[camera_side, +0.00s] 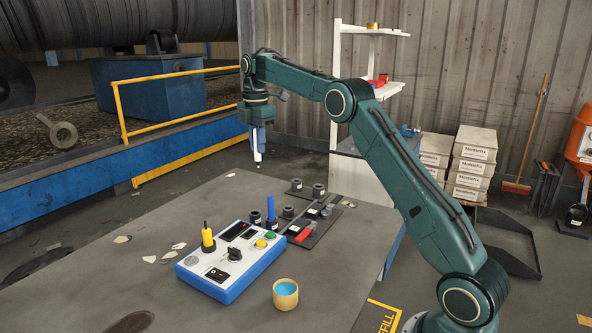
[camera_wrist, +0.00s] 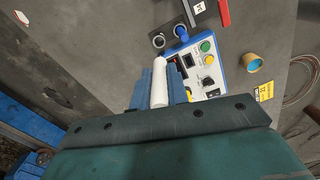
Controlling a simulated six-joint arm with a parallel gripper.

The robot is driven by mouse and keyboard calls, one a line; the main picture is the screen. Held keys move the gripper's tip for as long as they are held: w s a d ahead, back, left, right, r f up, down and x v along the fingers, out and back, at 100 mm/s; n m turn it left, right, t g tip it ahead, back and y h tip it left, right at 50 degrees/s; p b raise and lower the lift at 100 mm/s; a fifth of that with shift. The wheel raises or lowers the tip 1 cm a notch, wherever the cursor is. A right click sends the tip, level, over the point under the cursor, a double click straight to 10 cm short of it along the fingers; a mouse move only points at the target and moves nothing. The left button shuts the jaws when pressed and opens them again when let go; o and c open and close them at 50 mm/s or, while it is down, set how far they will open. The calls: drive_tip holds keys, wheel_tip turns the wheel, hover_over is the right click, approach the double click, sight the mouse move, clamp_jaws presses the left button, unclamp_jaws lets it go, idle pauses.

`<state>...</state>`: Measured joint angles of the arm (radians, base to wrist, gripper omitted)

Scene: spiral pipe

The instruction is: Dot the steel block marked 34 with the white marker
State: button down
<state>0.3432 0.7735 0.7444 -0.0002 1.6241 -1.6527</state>
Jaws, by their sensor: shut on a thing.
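My gripper (camera_side: 258,137) is raised above the far left edge of the grey table, its blue fingers shut on the white marker (camera_side: 257,156). The marker points down, clear of the table. In the wrist view the white marker (camera_wrist: 160,88) lies between the fingers (camera_wrist: 162,84). A dark tray (camera_side: 320,229) at the table's far right holds small blocks with white labels (camera_side: 312,212). One white label (camera_wrist: 199,8) shows at the top of the wrist view. The numbers are too small to read, so I cannot tell which block is 34.
Dark holders stand near the tray, one with a blue marker (camera_side: 271,207). A yellow cup with blue contents (camera_side: 286,295) is nearer.

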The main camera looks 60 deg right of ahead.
drive_tip(key=s+d+f, duration=0.4)
drive_tip(key=s+f, duration=0.5)
drive_tip(key=s, duration=0.2)
drive_tip(key=shift+s+f, duration=0.25)
drive_tip(key=shift+d+f, duration=0.1)
drive_tip(key=shift+f, duration=0.1)
drive_tip(key=shift+f, duration=2.85)
drive_tip(key=shift+f, duration=0.65)
idle(0.7)
drive_tip(key=shift+r, duration=0.1)
wheel_tip(320, 180, up, 7)
idle(1.2)
drive_tip(key=shift+w, duration=0.1)
idle(0.4)
